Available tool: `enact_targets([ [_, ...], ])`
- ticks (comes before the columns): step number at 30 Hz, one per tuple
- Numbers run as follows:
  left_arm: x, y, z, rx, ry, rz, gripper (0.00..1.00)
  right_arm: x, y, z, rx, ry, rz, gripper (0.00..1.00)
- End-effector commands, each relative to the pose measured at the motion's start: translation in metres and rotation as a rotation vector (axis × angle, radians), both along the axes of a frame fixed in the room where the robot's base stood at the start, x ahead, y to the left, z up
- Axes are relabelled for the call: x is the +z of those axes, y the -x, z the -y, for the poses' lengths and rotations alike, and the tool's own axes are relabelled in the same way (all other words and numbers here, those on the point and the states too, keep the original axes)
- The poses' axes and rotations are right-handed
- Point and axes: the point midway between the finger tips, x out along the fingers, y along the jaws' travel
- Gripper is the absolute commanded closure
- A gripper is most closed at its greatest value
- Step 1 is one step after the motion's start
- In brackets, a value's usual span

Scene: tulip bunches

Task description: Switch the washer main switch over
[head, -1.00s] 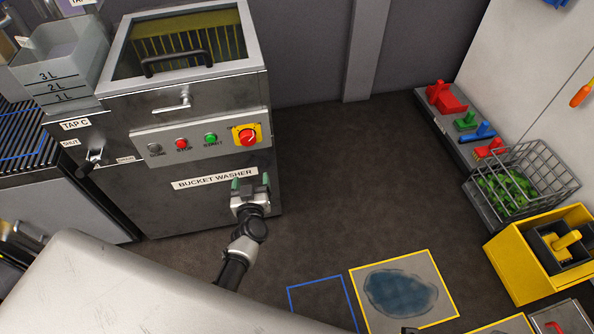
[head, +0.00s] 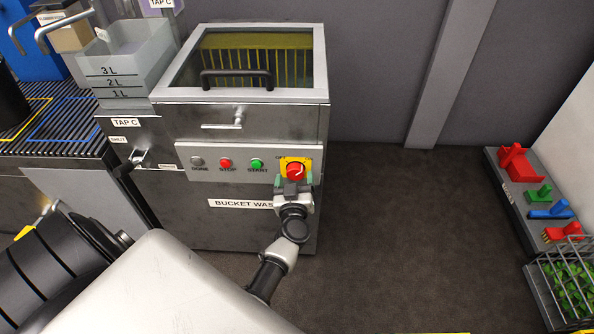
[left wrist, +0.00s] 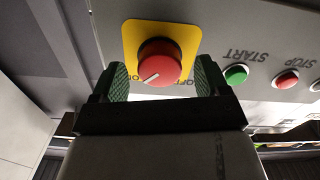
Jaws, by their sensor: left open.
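The main switch, a red round knob (head: 296,170) with a white pointer line, sits on a yellow plate (head: 284,161) at the right end of the washer panel. In the head view its pointer slants to the upper right. In the left wrist view the knob (left wrist: 160,62) shows its pointer toward the lower left, with a partly covered OFF label beside the plate. My left gripper (head: 294,182) is open and empty just before the knob. In the left wrist view its green-padded fingers (left wrist: 161,78) stand left and right of the knob's lower part, with visible gaps.
The bucket washer (head: 250,232) has a grey DONE, red STOP (head: 226,163) and green START button (head: 257,163) left of the switch. A bar handle (head: 222,125) juts out above the panel. Floor (head: 410,220) to the right is clear up to a shelf.

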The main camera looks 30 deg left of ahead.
Motion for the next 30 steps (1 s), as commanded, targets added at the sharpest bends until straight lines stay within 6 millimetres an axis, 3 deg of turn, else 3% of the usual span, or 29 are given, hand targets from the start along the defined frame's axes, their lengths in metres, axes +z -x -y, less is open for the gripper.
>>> enact_targets([
  [12,0.0001,0.0000,-0.0007,0.000,0.000,0.000,0.24,0.0060,0.0003,0.0003,-0.001,0.000,0.002,0.57],
  [22,0.0000,0.0000,-0.0007,0.000,0.000,0.000,0.74,0.0061,0.0001,0.0004,-0.001,0.000,0.003,0.57],
  [30,0.0003,0.0000,-0.0007,0.000,0.025,0.015,0.74,0.0063,-0.0006,0.0002,-0.001,-0.001,0.008,0.57],
])
